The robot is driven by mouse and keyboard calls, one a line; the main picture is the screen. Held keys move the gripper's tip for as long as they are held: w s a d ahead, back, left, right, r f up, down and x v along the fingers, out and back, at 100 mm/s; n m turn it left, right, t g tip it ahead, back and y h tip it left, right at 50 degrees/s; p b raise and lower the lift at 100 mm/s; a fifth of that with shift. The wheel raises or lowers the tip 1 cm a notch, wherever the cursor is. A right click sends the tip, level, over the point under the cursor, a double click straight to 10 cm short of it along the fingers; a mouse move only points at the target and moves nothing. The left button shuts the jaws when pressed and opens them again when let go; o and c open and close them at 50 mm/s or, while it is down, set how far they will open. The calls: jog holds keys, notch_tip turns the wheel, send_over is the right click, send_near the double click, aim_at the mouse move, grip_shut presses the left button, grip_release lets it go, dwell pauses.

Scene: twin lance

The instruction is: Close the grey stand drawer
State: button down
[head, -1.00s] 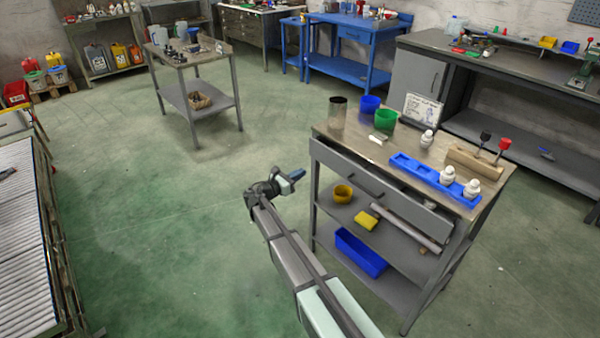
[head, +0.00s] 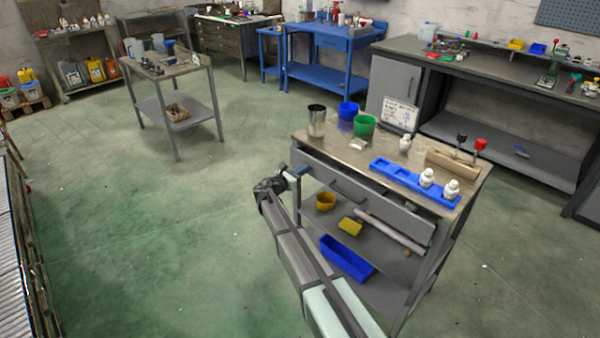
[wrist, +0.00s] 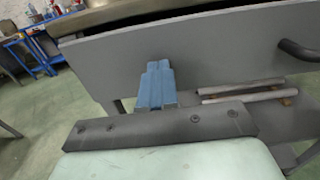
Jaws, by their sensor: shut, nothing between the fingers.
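The grey stand (head: 408,272) has a wooden top and a grey drawer (head: 360,192) under it. The drawer front sticks out a little, with a dark gap under the tabletop's edge. A dark bar handle (head: 347,191) is on the front, and it shows at the right edge of the wrist view (wrist: 298,50). My gripper (head: 303,170) is at the left end of the drawer front. In the wrist view its blue fingers (wrist: 158,72) are shut and empty, pointing at the grey panel. I cannot tell whether the tips touch it.
The stand's top holds a metal cup (head: 316,122), blue and green cups, a blue tray (head: 412,182) with white pieces, and a wooden block with levers. Floor on the left is free.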

aim_at(310, 164)
jog(key=shift+x, duration=2.2)
jog(key=shift+w+r, duration=0.1)
